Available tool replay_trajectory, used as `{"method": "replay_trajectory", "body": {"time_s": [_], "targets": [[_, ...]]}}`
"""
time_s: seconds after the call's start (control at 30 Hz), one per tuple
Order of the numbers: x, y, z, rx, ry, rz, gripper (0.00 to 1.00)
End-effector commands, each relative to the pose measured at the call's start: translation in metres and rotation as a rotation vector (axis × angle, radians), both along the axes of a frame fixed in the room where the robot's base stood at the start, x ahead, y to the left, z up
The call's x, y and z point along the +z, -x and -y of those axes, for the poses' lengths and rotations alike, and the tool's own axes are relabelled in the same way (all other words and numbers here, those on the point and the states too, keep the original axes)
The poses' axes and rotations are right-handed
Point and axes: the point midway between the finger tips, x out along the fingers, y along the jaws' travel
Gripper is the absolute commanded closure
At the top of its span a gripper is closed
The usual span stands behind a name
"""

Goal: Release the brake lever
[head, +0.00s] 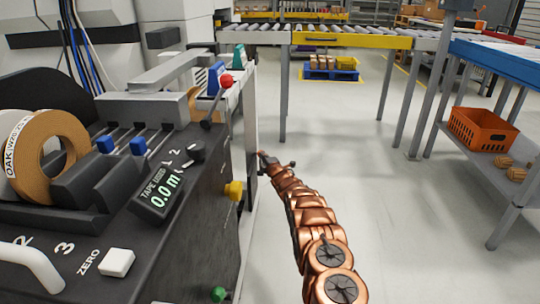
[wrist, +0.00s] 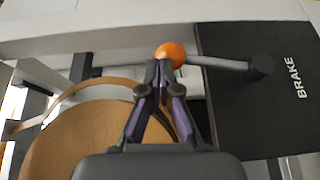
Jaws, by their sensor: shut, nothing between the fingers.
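The brake lever shows in the wrist view as an orange ball knob (wrist: 170,54) on a grey rod (wrist: 220,63). The rod runs right to a dark pivot (wrist: 262,66) on a black panel (wrist: 235,110) marked BRAKE. It lies nearly level in that picture. My gripper (wrist: 158,66) is shut and empty, its fingertips at the knob's lower left edge. I cannot tell whether they touch it. In the head view my gripper (head: 268,162) is small beside the machine's right side, and I cannot make out the brake lever there.
A large tan roll (wrist: 85,140) fills the lower left of the wrist view. In the head view the machine's dark control panel (head: 150,240) has a yellow knob (head: 234,190) on its edge near my arm. The floor to the right is clear up to a shelf with an orange crate (head: 482,130).

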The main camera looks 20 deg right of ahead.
Motion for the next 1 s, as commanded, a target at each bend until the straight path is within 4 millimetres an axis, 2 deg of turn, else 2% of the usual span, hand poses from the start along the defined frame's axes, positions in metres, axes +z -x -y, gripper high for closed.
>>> {"method": "replay_trajectory", "body": {"time_s": [0.5, 1.0], "targets": [[-0.002, -0.015, 0.009, 0.001, 0.001, 0.002, 1.00], [-0.004, -0.027, 0.001, 0.017, 0.002, 0.002, 1.00]]}}
